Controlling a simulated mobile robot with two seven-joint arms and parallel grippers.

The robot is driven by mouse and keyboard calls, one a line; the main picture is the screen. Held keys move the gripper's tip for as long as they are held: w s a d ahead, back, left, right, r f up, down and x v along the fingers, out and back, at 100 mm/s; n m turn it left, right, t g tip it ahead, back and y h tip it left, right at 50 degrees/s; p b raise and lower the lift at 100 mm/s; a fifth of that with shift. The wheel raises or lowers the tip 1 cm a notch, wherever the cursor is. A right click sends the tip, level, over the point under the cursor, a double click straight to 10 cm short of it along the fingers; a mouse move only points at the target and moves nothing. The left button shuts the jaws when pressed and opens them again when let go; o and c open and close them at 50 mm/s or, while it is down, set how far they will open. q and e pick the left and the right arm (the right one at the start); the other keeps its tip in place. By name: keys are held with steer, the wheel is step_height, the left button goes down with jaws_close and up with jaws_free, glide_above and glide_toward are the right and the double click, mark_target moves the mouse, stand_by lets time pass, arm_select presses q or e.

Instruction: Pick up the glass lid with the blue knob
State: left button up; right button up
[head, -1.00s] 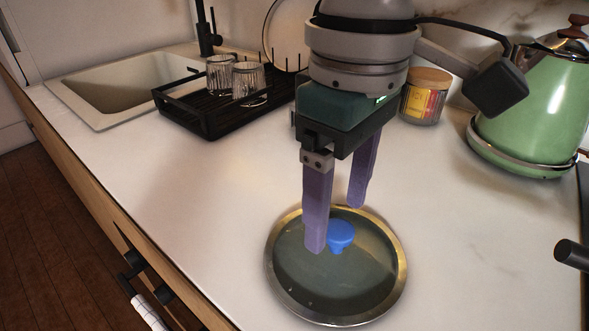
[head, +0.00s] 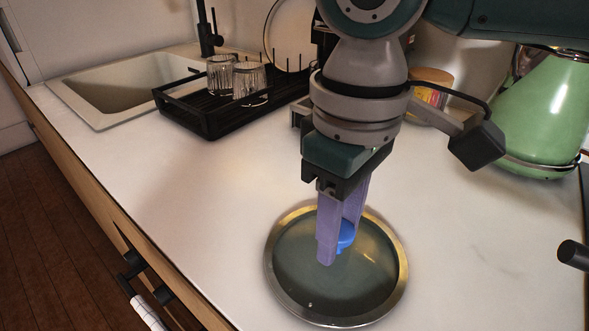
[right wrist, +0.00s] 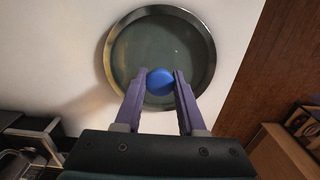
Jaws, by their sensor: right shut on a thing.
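The glass lid (head: 300,288) with a metal rim lies on the white counter in the lower middle of the head view. Its blue knob (head: 347,235) is at its centre, partly hidden by a finger. My right gripper (head: 338,246) reaches down over the lid, shut on the blue knob. In the right wrist view the blue knob (right wrist: 160,81) sits between the two purple fingertips, with the lid (right wrist: 140,45) beyond it. The lid appears to rest flat on the counter. My left gripper is not in view.
A black dish rack (head: 205,117) with two glasses stands at the back left beside the sink (head: 120,88). A green kettle (head: 548,110) and a jar (head: 432,98) stand at the back right. The counter's front edge runs along the left of the lid. The counter left of the lid is clear.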

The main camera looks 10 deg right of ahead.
jaws_close()
steer(key=shift+r, duration=0.1)
